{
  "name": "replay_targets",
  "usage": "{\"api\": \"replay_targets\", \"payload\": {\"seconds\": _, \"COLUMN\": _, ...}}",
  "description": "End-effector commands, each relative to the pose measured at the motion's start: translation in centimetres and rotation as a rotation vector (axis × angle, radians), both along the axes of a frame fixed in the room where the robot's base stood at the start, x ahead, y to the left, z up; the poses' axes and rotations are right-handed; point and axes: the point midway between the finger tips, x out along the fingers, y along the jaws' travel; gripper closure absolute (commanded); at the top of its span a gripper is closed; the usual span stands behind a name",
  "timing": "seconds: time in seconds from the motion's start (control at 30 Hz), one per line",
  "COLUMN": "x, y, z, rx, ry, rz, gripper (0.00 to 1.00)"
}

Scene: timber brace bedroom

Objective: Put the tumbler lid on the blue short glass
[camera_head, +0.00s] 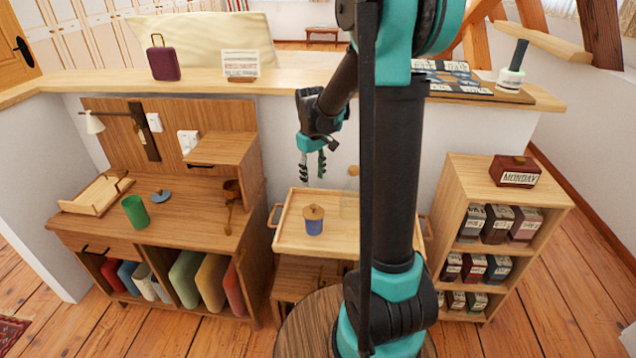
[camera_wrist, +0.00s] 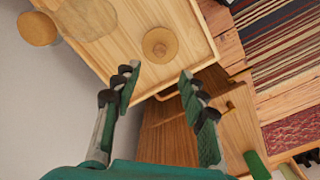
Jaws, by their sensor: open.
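The blue short glass (camera_head: 314,228) stands upright on a wooden tray (camera_head: 290,243). A round wooden lid with a small knob (camera_head: 314,212) sits on top of it; the wrist view shows this lid (camera_wrist: 160,45) from above, hiding the glass. A second round wooden piece (camera_head: 353,170), also in the wrist view (camera_wrist: 38,28), shows at the tray's back edge, seemingly above a faint clear shape (camera_head: 350,207); I cannot tell whether it is a lid on a clear glass. My gripper (camera_head: 312,168) is open and empty, above and behind the blue glass.
A wooden desk (camera_head: 185,215) at left holds a green cup (camera_head: 135,211), a small blue-grey disc (camera_head: 161,196) and a dark brown ladle-like item (camera_head: 231,193). A shelf of labelled boxes (camera_head: 490,170) stands right. A pale wall rises behind the tray.

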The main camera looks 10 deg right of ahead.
Motion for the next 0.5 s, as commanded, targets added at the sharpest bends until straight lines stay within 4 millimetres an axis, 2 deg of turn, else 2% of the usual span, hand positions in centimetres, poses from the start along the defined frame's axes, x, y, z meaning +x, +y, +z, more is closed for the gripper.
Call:
{"api": "replay_targets", "payload": {"seconds": 0.17, "x": -3.2, "y": -0.9, "z": 0.4, "rx": 0.008, "ry": -0.047, "rz": -0.062, "gripper": 0.58}}
{"api": "replay_targets", "payload": {"seconds": 0.37, "x": -9.9, "y": -2.5, "z": 0.0, "rx": 0.034, "ry": -0.154, "rz": -0.201, "gripper": 0.58}}
{"api": "replay_targets", "payload": {"seconds": 0.5, "x": -14.6, "y": -3.3, "z": -1.0, "rx": 0.059, "ry": -0.231, "rz": -0.301, "gripper": 0.58}}
